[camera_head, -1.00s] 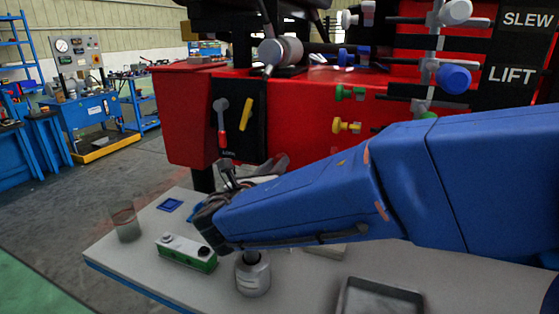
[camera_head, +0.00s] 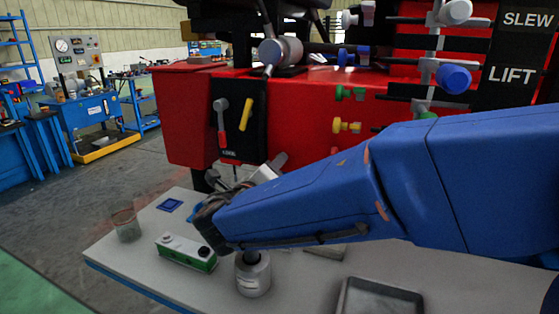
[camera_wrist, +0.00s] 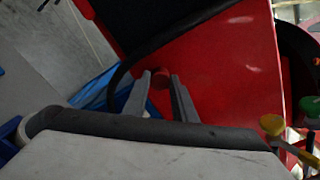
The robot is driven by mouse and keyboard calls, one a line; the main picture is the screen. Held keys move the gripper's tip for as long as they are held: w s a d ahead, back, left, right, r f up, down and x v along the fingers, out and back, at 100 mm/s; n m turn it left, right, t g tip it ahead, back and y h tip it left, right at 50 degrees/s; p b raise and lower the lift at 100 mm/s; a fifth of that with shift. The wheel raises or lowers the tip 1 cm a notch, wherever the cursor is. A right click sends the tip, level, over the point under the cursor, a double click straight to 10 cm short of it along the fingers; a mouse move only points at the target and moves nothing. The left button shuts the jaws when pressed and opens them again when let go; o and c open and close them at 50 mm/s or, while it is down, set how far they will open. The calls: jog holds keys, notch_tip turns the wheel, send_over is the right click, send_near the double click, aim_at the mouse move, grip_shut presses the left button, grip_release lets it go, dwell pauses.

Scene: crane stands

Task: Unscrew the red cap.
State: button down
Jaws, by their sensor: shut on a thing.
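The red cap (camera_wrist: 161,78) shows in the wrist view as a small round red piece between my fingertips, against a red machine panel. My gripper (camera_wrist: 162,84) is shut on it, one grey finger on each side. In the head view my gripper (camera_head: 262,175) is in front of the lower part of the red machine, above the back of the table, and partly hidden behind my blue arm. The cap cannot be made out in the head view. What lies under the cap is hidden.
A grey table (camera_head: 120,262) carries a jar (camera_head: 126,225), a green and white box (camera_head: 187,253), a grey bottle (camera_head: 253,275) and a metal tray (camera_head: 380,298). The red machine (camera_head: 300,120) has levers and coloured knobs close to my arm.

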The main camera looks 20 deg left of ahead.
jog(key=shift+n, duration=1.3)
jog(key=c, duration=1.4)
grip_release()
jog(key=shift+c, duration=0.7)
